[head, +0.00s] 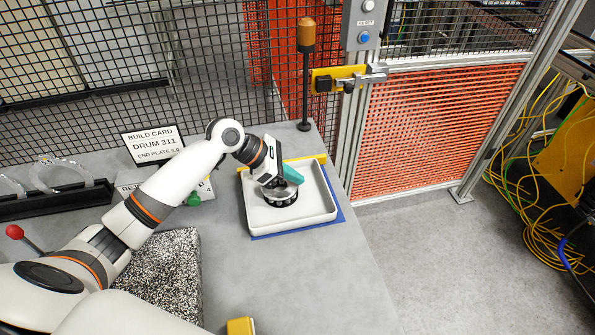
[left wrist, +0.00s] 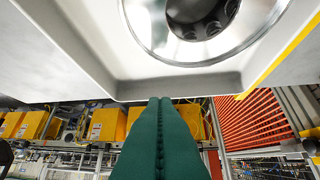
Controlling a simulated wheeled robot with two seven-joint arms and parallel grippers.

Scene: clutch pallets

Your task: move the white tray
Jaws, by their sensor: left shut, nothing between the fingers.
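The white tray (head: 321,206) sits on a blue mat (head: 344,219) near the right edge of the grey table. A round metal part with a dark centre (head: 280,199) lies in the tray. My left gripper (head: 292,176), with teal fingers, is over the tray beside that part. Its fingers are shut with nothing between them. In the left wrist view the closed fingertips (left wrist: 160,100) lie close to the tray's pale surface (left wrist: 60,40), with the shiny round part (left wrist: 150,35) above. I cannot tell whether the fingers touch the tray. My right gripper is not in view.
A yellow strip (head: 318,158) runs behind the tray. A post with an orange top (head: 306,70) stands at the table's back corner before the mesh fence. A build card (head: 153,143), speckled pad (head: 170,265) and yellow block (head: 240,326) are left of it. Floor lies right.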

